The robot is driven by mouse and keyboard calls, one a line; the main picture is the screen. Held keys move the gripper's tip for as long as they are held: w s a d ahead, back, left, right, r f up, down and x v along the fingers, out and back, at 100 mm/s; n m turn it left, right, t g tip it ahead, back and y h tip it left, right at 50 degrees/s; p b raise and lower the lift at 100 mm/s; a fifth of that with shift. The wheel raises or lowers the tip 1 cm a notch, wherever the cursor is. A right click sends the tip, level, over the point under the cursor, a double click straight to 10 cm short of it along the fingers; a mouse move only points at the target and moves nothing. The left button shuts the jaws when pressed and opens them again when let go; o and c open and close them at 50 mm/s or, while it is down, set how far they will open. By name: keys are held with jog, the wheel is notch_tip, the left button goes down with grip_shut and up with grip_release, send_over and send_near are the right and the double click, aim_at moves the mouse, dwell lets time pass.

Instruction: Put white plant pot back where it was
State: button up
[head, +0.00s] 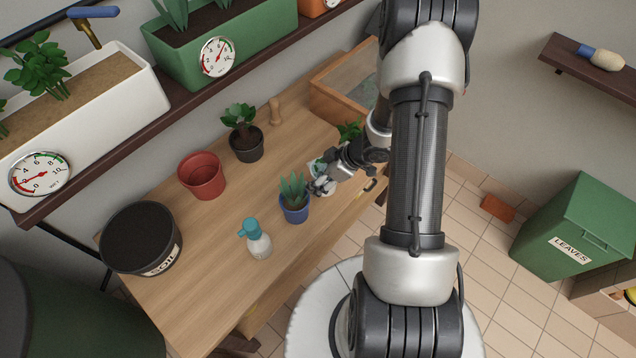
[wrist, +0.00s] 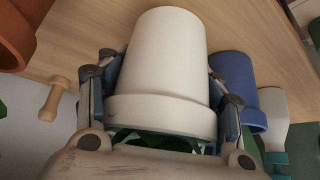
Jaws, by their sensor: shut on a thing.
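The white plant pot (wrist: 158,60) fills the middle of the wrist view, looking upside down there. Green leaves show at its rim. My gripper (wrist: 160,100) has a finger on either side of the pot and is shut on it. In the head view my gripper (head: 324,184) is over the right part of the wooden table, just right of the blue pot. There the white pot is mostly hidden by my gripper and arm. I cannot tell whether its base touches the table.
The blue pot (head: 294,212) with a spiky plant stands close by. A spray bottle (head: 258,244), red pot (head: 202,178), dark pot (head: 246,148), wooden peg (head: 275,112) and soil tub (head: 143,240) are on the table (head: 215,232). A wooden box (head: 335,98) stands at the back.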

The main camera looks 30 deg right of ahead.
jog(key=shift+f, duration=1.1)
jog(key=shift+b, duration=0.3)
jog(key=shift+f, duration=0.2)
jog(key=o, duration=1.8)
jog(key=shift+r, duration=0.2)
